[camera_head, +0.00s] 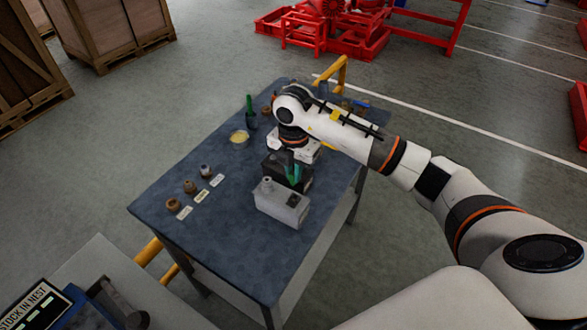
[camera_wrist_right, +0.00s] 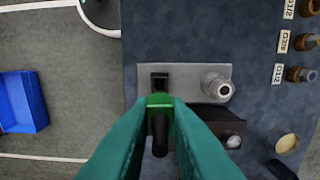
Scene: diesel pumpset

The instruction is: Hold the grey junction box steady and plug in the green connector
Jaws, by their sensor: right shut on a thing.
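The grey junction box (camera_head: 281,207) stands near the table's front right edge. In the wrist view, its top (camera_wrist_right: 190,72) carries a dark socket (camera_wrist_right: 160,79) and a round metal fitting (camera_wrist_right: 218,88). My right gripper (camera_head: 293,174), with teal fingers, is above the box's far side. It is shut on the green connector (camera_wrist_right: 160,102), which has a dark rear part. The connector overlaps the socket's near edge in the wrist view; I cannot tell whether it is seated. My left gripper is not in view, and no gripper is seen holding the box.
A black block (camera_head: 272,167) stands just behind the junction box. Brass fittings with white labels (camera_head: 201,196) lie to the left on the blue table (camera_head: 240,240). A yellowish dish (camera_head: 239,137) and a green bottle (camera_head: 250,112) stand farther back.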

